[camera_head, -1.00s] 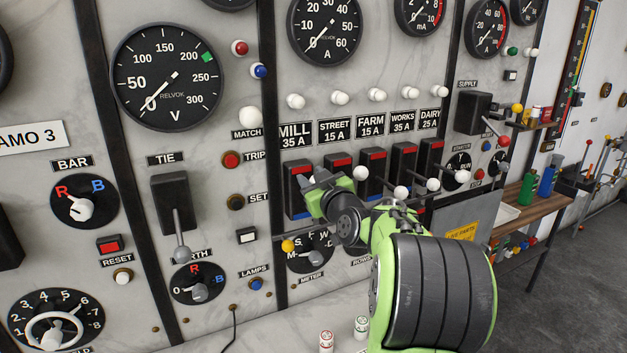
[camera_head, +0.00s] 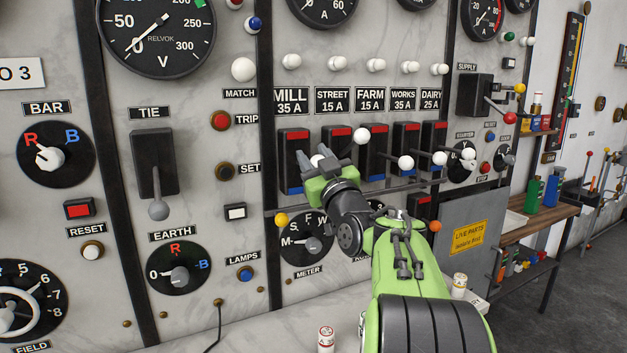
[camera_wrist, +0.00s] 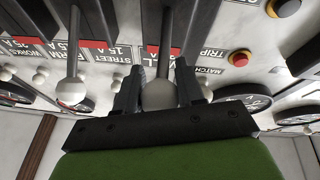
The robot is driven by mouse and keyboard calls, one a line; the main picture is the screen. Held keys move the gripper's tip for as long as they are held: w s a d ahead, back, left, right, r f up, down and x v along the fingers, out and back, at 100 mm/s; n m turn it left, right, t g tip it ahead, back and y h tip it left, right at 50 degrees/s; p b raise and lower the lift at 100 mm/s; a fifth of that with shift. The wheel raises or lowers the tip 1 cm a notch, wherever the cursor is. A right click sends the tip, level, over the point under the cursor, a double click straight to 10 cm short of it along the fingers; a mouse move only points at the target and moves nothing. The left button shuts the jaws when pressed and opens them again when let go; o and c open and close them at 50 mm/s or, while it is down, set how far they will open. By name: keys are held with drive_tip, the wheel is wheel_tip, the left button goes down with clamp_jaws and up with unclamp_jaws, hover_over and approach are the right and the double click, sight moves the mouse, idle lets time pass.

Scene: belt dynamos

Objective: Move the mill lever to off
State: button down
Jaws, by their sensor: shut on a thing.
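The mill switch (camera_head: 293,145) is a black box under the MILL 35 A label, with a red band on top and a blue band at the bottom. Its lever ends in a white ball knob (camera_wrist: 159,95). My gripper (camera_head: 322,162) is at this knob, its two dark fingers on either side of it in the wrist view (camera_wrist: 160,92). The jaws are shut on the knob. In the head view my gripper hides most of the lever and part of the knob.
The street lever's white knob (camera_head: 361,136) stands just to the right, higher than the farm knob (camera_head: 405,162). The works (camera_head: 440,158) and dairy knobs follow. A yellow knob (camera_head: 281,219) and the meter dial (camera_head: 306,237) lie below.

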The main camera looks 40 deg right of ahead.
drive_tip(key=shift+s+f+b, duration=0.15)
drive_tip(key=shift+f+b, duration=0.9)
drive_tip(key=shift+b, duration=0.4)
drive_tip(key=c, duration=0.7)
unclamp_jaws()
drive_tip(key=shift+r, duration=0.1)
drive_tip(key=shift+a, duration=0.1)
drive_tip(key=b+v, duration=0.4)
drive_tip(key=v, duration=1.2)
drive_tip(key=shift+b, duration=0.3)
